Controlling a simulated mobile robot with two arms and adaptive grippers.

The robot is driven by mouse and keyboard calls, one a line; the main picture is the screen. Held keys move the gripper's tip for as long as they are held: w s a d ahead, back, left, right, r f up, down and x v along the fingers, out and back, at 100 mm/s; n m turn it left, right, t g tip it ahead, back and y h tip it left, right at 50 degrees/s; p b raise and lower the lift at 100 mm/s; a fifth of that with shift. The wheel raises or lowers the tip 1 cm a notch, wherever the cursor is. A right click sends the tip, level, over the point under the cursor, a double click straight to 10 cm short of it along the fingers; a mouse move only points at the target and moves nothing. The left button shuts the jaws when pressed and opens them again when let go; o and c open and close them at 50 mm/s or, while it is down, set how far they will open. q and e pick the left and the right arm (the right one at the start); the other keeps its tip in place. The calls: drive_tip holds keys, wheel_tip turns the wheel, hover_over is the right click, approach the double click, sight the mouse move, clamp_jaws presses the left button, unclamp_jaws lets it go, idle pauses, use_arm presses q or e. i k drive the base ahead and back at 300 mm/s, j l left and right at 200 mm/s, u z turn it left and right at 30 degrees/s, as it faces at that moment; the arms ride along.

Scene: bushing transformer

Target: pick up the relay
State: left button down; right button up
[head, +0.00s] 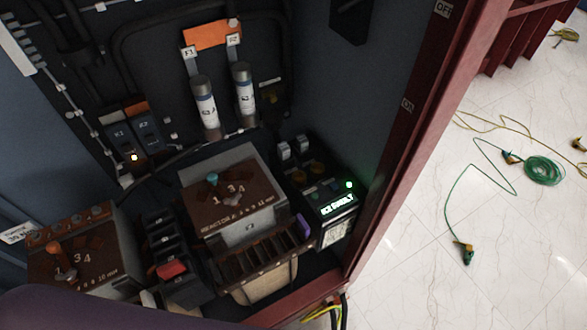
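I see an open electrical cabinet from above. Two small dark modules, which look like relays, sit side by side on its back panel at the left: one labelled like K1 (118,136) and one like K2 (147,130). A small light glows below them, and an orange piece sits above. I cannot tell for sure which part is the relay the task names. Neither gripper is in view. A dark purple rounded shape fills the lower left corner and may be part of my own arm; it hides the cabinet's front there.
Two white fuses (205,103) (244,90) stand on the panel. Dial boxes (232,190) (82,250), a black block with a red switch (171,270) and a lit supply unit (330,200) crowd the floor. The red frame (410,130) bounds the right. Cables (544,169) lie outside.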

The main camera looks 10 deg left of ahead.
sight(302, 142)
drive_tip(key=k+l+z, duration=0.1)
drive_tip(key=l, duration=0.25)
drive_tip(key=k+l+z, duration=0.1)
drive_tip(key=k+l, duration=0.15)
drive_tip(key=k+l+z, duration=0.1)
drive_tip(key=l, duration=0.4)
drive_tip(key=k+l+z, duration=0.1)
drive_tip(key=l, duration=0.3)
drive_tip(key=k+j, duration=0.05)
